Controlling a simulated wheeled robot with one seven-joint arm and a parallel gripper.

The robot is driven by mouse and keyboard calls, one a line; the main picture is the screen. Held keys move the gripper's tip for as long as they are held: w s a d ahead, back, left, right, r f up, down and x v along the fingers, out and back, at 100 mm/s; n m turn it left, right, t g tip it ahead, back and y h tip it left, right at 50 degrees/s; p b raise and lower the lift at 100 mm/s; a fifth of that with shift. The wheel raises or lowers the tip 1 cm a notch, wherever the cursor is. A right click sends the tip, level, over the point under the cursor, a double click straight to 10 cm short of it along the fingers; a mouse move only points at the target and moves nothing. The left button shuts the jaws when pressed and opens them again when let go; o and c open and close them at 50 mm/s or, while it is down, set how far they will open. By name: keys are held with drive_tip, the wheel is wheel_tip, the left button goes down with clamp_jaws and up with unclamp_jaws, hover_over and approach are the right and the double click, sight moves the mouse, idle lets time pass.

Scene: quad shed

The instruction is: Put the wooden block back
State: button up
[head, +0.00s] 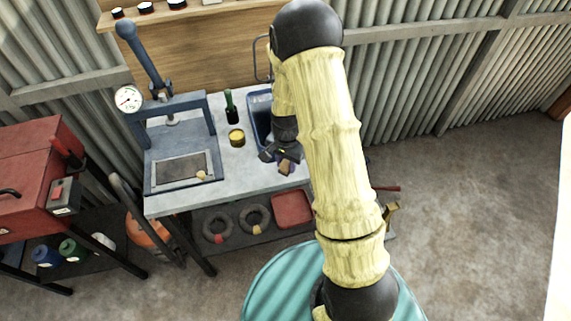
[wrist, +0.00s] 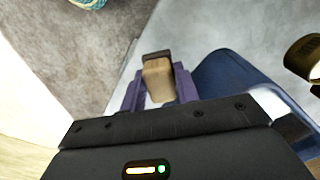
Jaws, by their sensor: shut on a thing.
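My gripper (head: 283,156) is over the workbench, in front of the blue sink. It is shut on a small wooden block (head: 286,167), which shows below the fingers in the head view. In the wrist view my gripper (wrist: 156,84) has its purple-sided fingers on either side of the tan wooden block (wrist: 157,82). The block is close to the bench's front edge; I cannot tell whether it touches the top. My arm hides part of the sink and the right end of the bench.
The grey workbench (head: 165,203) carries a blue press (head: 180,130) with a gauge, a green bottle (head: 231,107) and a yellow tin (head: 236,137). The blue sink (head: 260,111) is behind my gripper. A teal drum (head: 270,292) stands in front. A red tray (head: 292,209) is below.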

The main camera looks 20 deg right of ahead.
sight(286, 162)
drive_tip(key=shift+d+f, duration=0.1)
drive_tip(key=shift+f, duration=0.45)
drive_tip(key=shift+s, duration=0.1)
drive_tip(key=shift+f, duration=0.15)
drive_tip(key=o, duration=0.9)
drive_tip(key=shift+o, duration=0.2)
wheel_tip(286, 162, up, 12)
drive_tip(key=b, duration=0.1)
